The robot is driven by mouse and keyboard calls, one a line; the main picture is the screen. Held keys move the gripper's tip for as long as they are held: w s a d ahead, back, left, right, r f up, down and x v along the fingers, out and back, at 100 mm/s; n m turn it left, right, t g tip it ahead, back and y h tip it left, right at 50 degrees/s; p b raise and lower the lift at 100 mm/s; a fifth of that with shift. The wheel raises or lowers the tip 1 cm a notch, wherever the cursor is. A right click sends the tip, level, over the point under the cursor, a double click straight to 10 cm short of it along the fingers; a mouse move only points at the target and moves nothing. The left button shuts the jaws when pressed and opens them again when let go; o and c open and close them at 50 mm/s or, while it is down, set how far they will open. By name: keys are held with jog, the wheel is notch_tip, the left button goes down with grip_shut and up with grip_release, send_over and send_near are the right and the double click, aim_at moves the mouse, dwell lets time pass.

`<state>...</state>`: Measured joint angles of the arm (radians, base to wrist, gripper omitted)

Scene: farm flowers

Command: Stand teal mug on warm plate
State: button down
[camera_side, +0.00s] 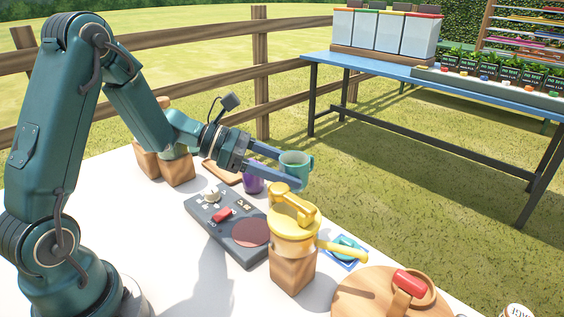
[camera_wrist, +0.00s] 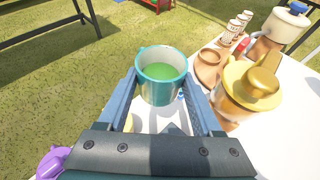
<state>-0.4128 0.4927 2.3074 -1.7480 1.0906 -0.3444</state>
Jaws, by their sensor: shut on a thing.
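The teal mug (camera_side: 293,163) is upright between the fingers of my gripper (camera_side: 288,170), held in the air beyond the table's far edge area in the side view. In the wrist view the mug (camera_wrist: 161,84) shows a green inside, with the gripper's fingers (camera_wrist: 162,92) closed on either side of it. The warm plate is a dark reddish disc (camera_side: 251,232) on a grey control box (camera_side: 212,222) with a red switch. It looks bare and lies nearer the viewer, left of the mug. I cannot make it out in the wrist view.
A blue coaster (camera_side: 350,262) and a round wooden board (camera_side: 345,300) lie farther right. A blue table (camera_side: 470,88) stands behind.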

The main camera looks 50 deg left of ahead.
aim_at(245, 230)
jog(key=s+a+m+g+h, duration=0.2)
jog(key=s+a+m, duration=0.1)
jog(key=s, duration=0.5)
jog(key=shift+g, duration=0.4)
jog(key=shift+a+f, duration=0.15)
jog(key=shift+f, duration=3.95)
jog(key=shift+c, duration=0.2)
grip_release()
jog(key=shift+f, duration=0.1)
